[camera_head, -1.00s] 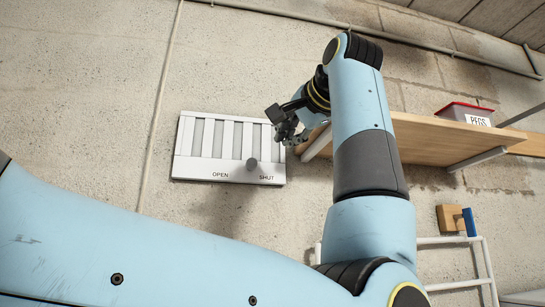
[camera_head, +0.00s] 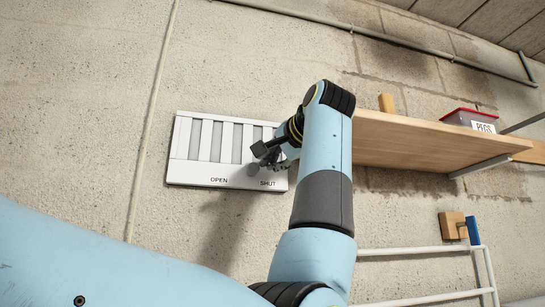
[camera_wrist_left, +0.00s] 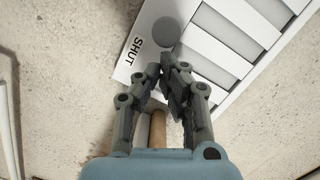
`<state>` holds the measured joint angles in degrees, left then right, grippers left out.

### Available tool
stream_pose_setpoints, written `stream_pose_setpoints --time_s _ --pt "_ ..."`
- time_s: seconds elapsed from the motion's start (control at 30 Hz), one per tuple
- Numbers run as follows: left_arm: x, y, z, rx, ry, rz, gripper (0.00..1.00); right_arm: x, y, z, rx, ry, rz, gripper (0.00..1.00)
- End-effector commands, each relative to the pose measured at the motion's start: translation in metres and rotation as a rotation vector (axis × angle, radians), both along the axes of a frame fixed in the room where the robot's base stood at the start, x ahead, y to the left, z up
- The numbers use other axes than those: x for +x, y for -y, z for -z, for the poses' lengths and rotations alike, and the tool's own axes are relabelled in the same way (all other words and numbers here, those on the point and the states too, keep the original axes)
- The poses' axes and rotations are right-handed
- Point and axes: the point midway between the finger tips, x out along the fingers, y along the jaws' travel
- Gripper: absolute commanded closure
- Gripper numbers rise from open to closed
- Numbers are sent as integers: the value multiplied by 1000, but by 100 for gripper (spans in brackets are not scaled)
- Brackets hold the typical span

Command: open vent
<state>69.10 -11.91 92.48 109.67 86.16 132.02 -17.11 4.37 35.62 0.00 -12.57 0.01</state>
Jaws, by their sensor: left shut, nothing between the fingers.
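The white vent (camera_head: 195,180) with upright slats is on the wall left of centre in the head view, and its panel (camera_wrist_left: 220,75) fills the upper right of the left wrist view. Its lower strip reads OPEN at left and SHUT at right. The round grey knob (camera_head: 253,170) is on that strip, nearer SHUT; it also shows in the left wrist view (camera_wrist_left: 166,31). My left gripper (camera_head: 267,157) is shut and empty in front of the vent's right part. Its fingertips (camera_wrist_left: 162,66) appear just beside the knob; contact is unclear. My right gripper is not in view.
A wooden shelf (camera_head: 420,143) juts out right of the vent, close to my left arm. It bears a wooden peg (camera_head: 386,103) and a bin labelled PEGS (camera_head: 470,119). A white rail (camera_head: 420,250) stands below. The wall left of the vent is clear.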

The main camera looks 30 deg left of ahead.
Motion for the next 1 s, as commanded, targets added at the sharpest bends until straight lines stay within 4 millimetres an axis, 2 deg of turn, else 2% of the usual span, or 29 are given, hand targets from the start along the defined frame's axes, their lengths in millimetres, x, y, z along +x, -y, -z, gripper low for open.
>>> stream_pose_setpoints --time_s 0.27,0.53,0.87,1.0 --pt "-1 -1 0 0 0 0 100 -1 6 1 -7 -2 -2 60" --pt "-24 -21 2 0 1 -1 100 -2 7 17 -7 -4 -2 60" --pt "-24 -20 0 -1 0 0 100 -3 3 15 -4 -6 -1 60" --pt "-30 -14 0 -1 1 -1 100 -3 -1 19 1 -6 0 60"
